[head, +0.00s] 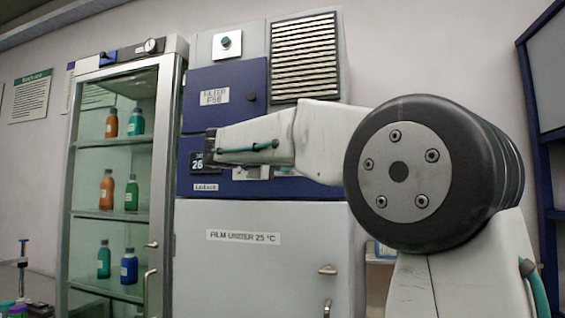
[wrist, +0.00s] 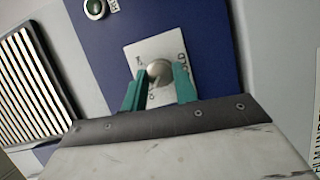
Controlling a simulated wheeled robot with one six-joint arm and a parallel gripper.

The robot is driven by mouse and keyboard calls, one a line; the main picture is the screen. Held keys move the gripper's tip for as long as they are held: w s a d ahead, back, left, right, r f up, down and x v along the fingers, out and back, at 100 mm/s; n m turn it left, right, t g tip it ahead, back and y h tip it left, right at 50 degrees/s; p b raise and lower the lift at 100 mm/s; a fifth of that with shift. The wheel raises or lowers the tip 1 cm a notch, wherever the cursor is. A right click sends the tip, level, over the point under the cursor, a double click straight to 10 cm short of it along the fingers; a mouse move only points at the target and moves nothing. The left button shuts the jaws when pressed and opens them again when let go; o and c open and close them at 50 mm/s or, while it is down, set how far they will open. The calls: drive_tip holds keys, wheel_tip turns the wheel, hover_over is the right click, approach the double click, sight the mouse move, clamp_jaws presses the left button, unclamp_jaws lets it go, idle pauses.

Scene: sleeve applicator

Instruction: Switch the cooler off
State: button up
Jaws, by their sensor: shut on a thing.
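The cooler (head: 270,262) is a grey cabinet with blue panels and a label reading "FILM UNDER 25 °C". A dark display (head: 197,162) on its blue panel shows 26. In the wrist view a round metal knob (wrist: 159,70) sits on a white plate (wrist: 136,52) with lettering, partly hidden, that ends in "OLD". My gripper (wrist: 159,80) has its two teal fingers on either side of the knob and is shut on it. In the head view my arm hides the knob. The knob's exact setting is hard to read.
A glass-door cabinet (head: 158,180) with several bottles stands at the left. A blue shelf frame (head: 537,130) stands at the right.

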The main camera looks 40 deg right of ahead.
drive_tip(key=o, duration=1)
drive_tip(key=shift+c, duration=0.2)
drive_tip(key=shift+a, duration=0.1)
drive_tip(key=v, duration=0.7)
drive_tip(key=shift+a, duration=0.3)
